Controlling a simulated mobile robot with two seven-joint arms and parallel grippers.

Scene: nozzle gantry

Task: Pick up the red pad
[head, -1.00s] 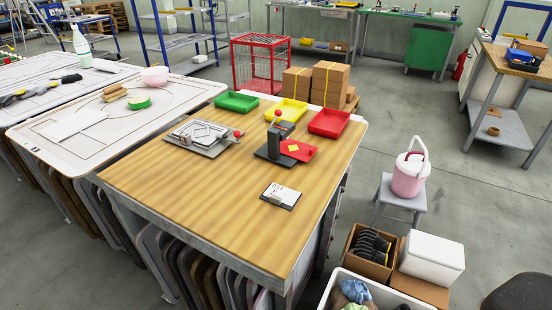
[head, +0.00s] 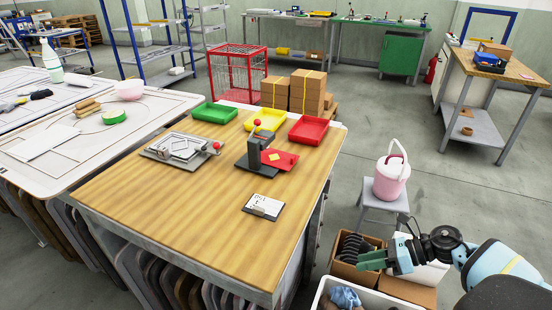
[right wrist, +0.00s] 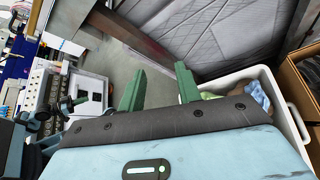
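The red pad (head: 281,159) lies flat on the wooden table, at the right side of a dark grey press (head: 255,156) with a red-knobbed lever. A small yellow square (head: 274,157) is on the pad. The press hides part of the pad's left side. My right gripper (head: 361,260) has green fingers and is at the lower right of the head view, off the table and well away from the pad. The right wrist view shows its two fingers (right wrist: 159,86) apart with nothing between them. My left gripper is not in view.
Green (head: 214,113), yellow (head: 266,120) and red (head: 308,130) trays stand along the table's back. A grey fixture (head: 182,148) and a small card holder (head: 264,206) are also on the table. A pink bucket (head: 391,178) on a stool and boxes stand to the right.

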